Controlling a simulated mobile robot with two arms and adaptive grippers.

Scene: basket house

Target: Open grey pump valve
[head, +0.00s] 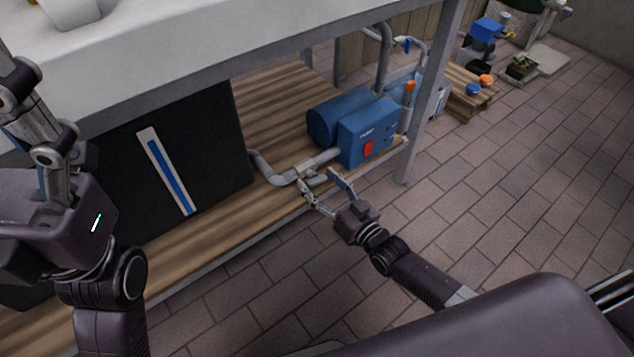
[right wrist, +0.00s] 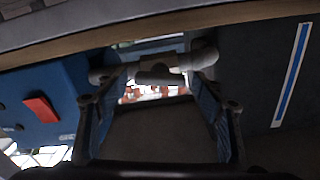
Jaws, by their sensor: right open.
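The blue pump (head: 368,132), with a red switch, sits on the wooden shelf. A grey pipe (head: 270,172) runs left from it, with the small grey valve (head: 306,166) on it. My right gripper (head: 323,188) is open at the shelf's front edge, its fingers pointing at the valve. In the right wrist view, the grey valve (right wrist: 158,74) shows between the two spread fingertips; I cannot tell whether they touch it. My left gripper (head: 32,112) is at the far left, partly cut off, away from the valve; its opening is unclear.
A black panel (head: 165,165) with a blue and white strip stands left of the pipe. A white counter (head: 200,50) overhangs the shelf, with a grey post (head: 430,95) at right. The tiled floor (head: 530,200) at right is clear.

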